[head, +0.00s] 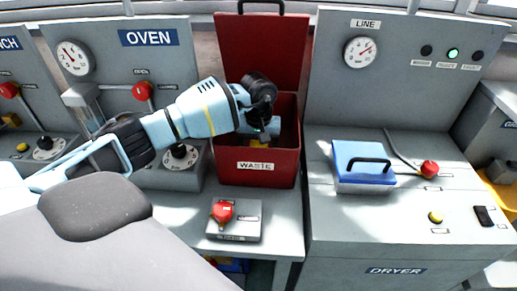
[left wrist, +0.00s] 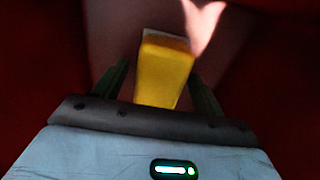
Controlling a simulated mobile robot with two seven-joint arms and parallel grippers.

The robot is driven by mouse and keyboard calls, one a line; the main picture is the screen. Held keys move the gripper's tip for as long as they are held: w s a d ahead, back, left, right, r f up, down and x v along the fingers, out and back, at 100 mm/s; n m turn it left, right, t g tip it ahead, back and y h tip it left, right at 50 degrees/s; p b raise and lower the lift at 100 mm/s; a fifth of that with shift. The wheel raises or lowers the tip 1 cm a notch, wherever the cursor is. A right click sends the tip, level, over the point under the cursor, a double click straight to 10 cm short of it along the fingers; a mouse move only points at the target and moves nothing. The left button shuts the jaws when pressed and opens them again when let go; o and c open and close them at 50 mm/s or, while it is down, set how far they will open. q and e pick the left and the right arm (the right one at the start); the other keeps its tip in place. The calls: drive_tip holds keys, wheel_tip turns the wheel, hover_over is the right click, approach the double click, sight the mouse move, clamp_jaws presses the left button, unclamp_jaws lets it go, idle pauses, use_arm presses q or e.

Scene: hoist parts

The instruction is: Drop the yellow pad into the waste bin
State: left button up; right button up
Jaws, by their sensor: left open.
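The yellow pad (left wrist: 163,72) shows in the left wrist view between the two spread fingers of my left gripper (left wrist: 160,88), with a dark gap on either side. Its far end is paler. The gripper points down into the bin and is open. Dark red walls surround it in the wrist view. Whether the pad rests on the bin floor I cannot tell. My right gripper is not in view.
The bin's lid (head: 262,50) stands raised behind it. A small box with a red knob (head: 223,212) sits in front of the bin. The oven panel (head: 115,60) is at left; the dryer, with a blue-lidded case (head: 362,150), is at right.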

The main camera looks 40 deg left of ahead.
use_arm(q)
drive_tip(key=shift+r, duration=0.2)
wheel_tip(320, 180, up, 13)
idle(0.4)
drive_tip(key=shift+f, duration=0.1)
idle(0.3)
